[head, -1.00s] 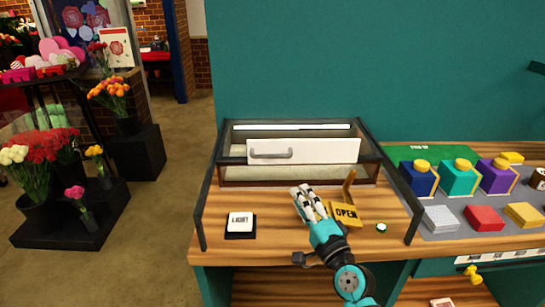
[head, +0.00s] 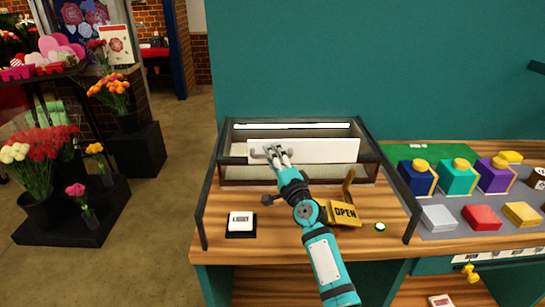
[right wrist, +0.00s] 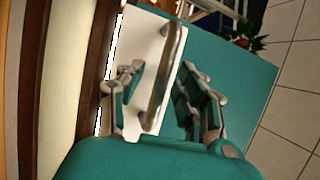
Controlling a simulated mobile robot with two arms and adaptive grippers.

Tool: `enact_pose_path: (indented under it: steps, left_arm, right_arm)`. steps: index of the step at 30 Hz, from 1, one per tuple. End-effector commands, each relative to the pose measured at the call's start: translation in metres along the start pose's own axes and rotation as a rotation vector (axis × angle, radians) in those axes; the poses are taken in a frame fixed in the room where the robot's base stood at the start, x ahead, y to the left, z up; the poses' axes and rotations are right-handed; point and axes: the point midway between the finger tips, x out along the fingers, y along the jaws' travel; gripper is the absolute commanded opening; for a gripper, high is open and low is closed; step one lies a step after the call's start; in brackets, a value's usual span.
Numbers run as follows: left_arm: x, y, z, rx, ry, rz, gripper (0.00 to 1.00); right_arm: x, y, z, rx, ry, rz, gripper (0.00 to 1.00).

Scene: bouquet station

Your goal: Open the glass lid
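The glass lid shows as a pale front strip (head: 330,151) with a grey bar handle (head: 254,154) on its left half, on the dark-framed case (head: 228,172). It sits as before, with no visible lift. My right gripper (head: 277,153) is at the handle, covering its right part. In the right wrist view, the handle (right wrist: 167,82) runs between the two spread fingers of the right gripper (right wrist: 162,88). Gaps show on both sides, so the fingers are around the handle but not closed on it. My left gripper is out of view.
A LIGHT button (head: 240,222), a yellow OPEN sign (head: 345,213) and a small green button (head: 380,227) are on the wooden counter in front of the case. Colored boxes (head: 417,178) stand at right. A teal wall (head: 380,70) is behind.

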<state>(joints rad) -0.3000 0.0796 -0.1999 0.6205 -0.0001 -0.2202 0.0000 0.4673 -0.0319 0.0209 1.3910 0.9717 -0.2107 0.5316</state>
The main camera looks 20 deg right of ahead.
Motion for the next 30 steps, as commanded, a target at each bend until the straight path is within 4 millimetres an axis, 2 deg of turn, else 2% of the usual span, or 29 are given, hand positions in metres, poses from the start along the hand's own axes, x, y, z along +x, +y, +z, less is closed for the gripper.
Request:
enact_pose_path:
  steps: [10,18,30]
  left_arm:
    - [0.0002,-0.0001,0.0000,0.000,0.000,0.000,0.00]
    - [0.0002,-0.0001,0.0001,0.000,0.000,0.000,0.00]
    - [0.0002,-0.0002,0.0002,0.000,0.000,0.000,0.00]
  right_arm:
    - [0.0039,-0.0002,0.0002,0.000,0.000,0.000,0.35]
    - [0.0037,0.0000,0.0002,0.000,-0.001,0.000,0.00]
    - [0.0033,0.0010,0.0004,-0.001,-0.001,0.002,0.00]
